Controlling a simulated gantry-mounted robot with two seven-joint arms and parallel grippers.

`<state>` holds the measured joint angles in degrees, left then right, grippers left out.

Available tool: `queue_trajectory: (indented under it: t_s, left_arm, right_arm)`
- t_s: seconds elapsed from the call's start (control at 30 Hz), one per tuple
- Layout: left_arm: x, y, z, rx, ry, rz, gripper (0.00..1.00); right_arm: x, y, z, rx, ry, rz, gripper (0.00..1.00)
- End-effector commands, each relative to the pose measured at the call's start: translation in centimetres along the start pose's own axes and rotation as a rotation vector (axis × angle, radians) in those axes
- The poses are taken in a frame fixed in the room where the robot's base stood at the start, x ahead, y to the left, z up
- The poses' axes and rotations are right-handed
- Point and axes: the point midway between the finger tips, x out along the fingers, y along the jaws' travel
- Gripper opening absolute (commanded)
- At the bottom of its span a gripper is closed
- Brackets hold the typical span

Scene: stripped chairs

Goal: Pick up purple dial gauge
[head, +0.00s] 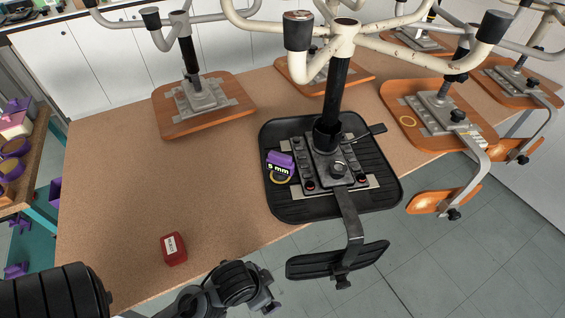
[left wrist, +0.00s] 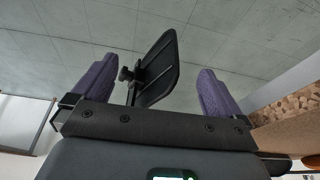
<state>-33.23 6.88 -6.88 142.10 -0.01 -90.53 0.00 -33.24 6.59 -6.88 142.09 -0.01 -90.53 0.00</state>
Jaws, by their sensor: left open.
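The purple dial gauge (head: 280,165), marked "5 mm", rests on the left side of the black upturned chair seat (head: 375,190), beside the grey metal mechanism. A yellowish ring shows at its lower edge. My left gripper (left wrist: 157,66) is open and empty in the left wrist view, its two purple fingers wide apart. The black chair backrest (left wrist: 160,60) shows beyond and between them, not held. In the head view my left arm is at the bottom, below and left of the gauge; its fingertips are not clear there. My right gripper is not in view.
The upturned chair's post (head: 335,95) and cream legs rise beside the gauge. The black backrest (head: 335,260) hangs past the table's front edge. A red box (head: 173,249) lies on the brown table (head: 120,180), whose left part is largely clear. Other wooden chair seats stand behind.

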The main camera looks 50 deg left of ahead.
Motion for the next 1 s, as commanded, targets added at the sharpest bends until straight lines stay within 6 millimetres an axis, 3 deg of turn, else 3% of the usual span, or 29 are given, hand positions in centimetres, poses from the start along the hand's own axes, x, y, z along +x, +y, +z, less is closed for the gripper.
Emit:
queue_trajectory:
  t_s: [0.47, 0.77, 1.0]
  left_arm:
    - [0.00, 0.00, 0.00, 0.000, 0.000, 0.000, 1.00]
    - [0.00, 0.00, 0.00, 0.000, 0.000, 0.000, 0.57]
    - [-0.01, 0.00, 0.00, 0.000, 0.000, 0.000, 0.57]
  right_arm:
    - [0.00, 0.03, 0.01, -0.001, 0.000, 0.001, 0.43]
    - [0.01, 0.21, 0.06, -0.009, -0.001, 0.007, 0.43]
    - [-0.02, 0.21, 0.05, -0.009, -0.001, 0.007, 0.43]
